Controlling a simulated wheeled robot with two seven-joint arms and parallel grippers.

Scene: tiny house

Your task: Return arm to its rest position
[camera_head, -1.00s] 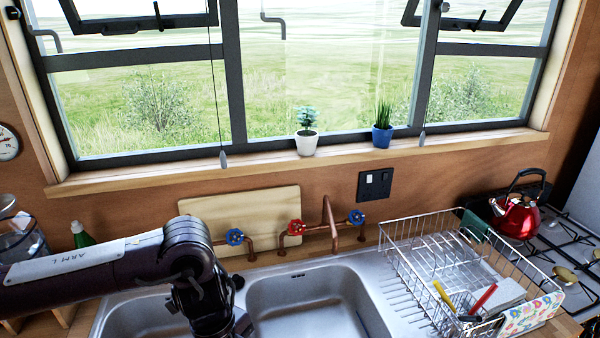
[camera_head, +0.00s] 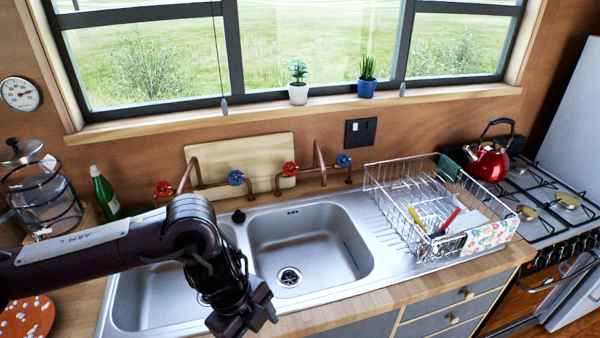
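My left arm comes in from the left, over the counter and the left part of the sink (camera_head: 262,240). Its gripper (camera_head: 243,318) hangs at the sink's front edge, pointing down. Its fingers look close together, but their tips are dark and partly hidden, so I cannot tell whether it is open or shut. I see nothing clearly held in it. My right gripper and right arm are out of view.
A wire dish rack (camera_head: 385,185) stands right of the sink. A red kettle (camera_head: 488,162) sits by the stove (camera_head: 530,190). Copper taps (camera_head: 320,165) rise behind the sink. A green bottle (camera_head: 104,193), a glass jar (camera_head: 45,200) and an orange plate (camera_head: 28,318) are at left.

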